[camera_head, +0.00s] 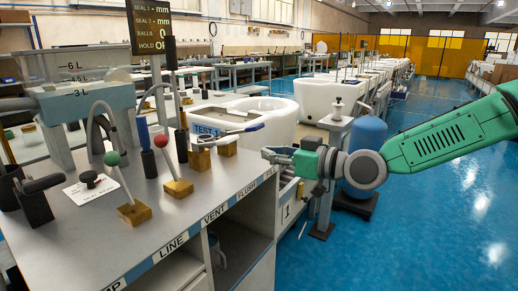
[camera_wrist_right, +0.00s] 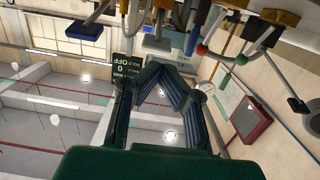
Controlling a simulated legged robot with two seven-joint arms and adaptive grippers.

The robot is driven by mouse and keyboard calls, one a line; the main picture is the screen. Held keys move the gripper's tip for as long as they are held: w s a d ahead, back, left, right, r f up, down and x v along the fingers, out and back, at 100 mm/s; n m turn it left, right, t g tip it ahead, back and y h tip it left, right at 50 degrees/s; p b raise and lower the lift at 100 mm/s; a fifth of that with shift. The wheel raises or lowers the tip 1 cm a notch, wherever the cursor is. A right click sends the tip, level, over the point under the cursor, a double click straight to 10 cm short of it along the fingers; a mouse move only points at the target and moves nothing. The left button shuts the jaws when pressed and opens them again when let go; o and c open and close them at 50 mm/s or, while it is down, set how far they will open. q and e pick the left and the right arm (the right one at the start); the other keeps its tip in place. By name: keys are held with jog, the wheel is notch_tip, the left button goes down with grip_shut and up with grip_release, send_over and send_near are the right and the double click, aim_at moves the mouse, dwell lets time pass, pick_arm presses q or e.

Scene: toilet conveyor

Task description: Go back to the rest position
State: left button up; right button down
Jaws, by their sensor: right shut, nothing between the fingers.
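My right gripper (camera_head: 268,153) reaches in from the right in the head view, at the end of a green and grey arm. It hangs in the air just past the right edge of the workbench (camera_head: 125,235), near the labelled front edge. Its fingers are shut with nothing between them. In the right wrist view the dark fingers (camera_wrist_right: 166,76) come together in front of the green gripper body, and the bench tools lie beyond them at the top. My left gripper is in neither view.
Levers with a red ball (camera_head: 112,158) and a green ball (camera_head: 168,140) stand on the bench. A blue tank (camera_head: 366,140) stands beside my right arm. Blue floor (camera_head: 440,240) at the right is open.

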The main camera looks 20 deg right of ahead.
jog(key=s+a+f+m+g+h, duration=0.1)
jog(key=s+f+g, duration=0.1)
jog(key=s+f, duration=0.5)
jog(key=s+a+f+m+g+h+p, duration=0.1)
jog(key=s+f+m+g+h, duration=0.15)
jog(key=f, duration=0.85)
jog(key=s+a+f+m+g+h, duration=0.1)
jog(key=s+f+g, duration=0.2)
jog(key=s+f, duration=0.4)
pick_arm(q)
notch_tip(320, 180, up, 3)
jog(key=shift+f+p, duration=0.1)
jog(key=shift+p, duration=0.75)
pick_arm(e)
jog(key=s+d+f+g+h, duration=0.1)
jog(key=s+d+f+h, duration=0.1)
jog(key=s, duration=0.5)
jog(key=s+d+f+m+g+h, duration=0.1)
jog(key=s+d+f+g+h, duration=0.1)
jog(key=s+d+f, duration=0.3)
jog(key=s+d+f+m+g+h, duration=0.1)
jog(key=s+d+f+g+h, duration=0.1)
jog(key=s+f, duration=0.4)
jog(key=s+d, duration=0.1)
jog(key=s, duration=0.3)
jog(key=shift+d, duration=0.35)
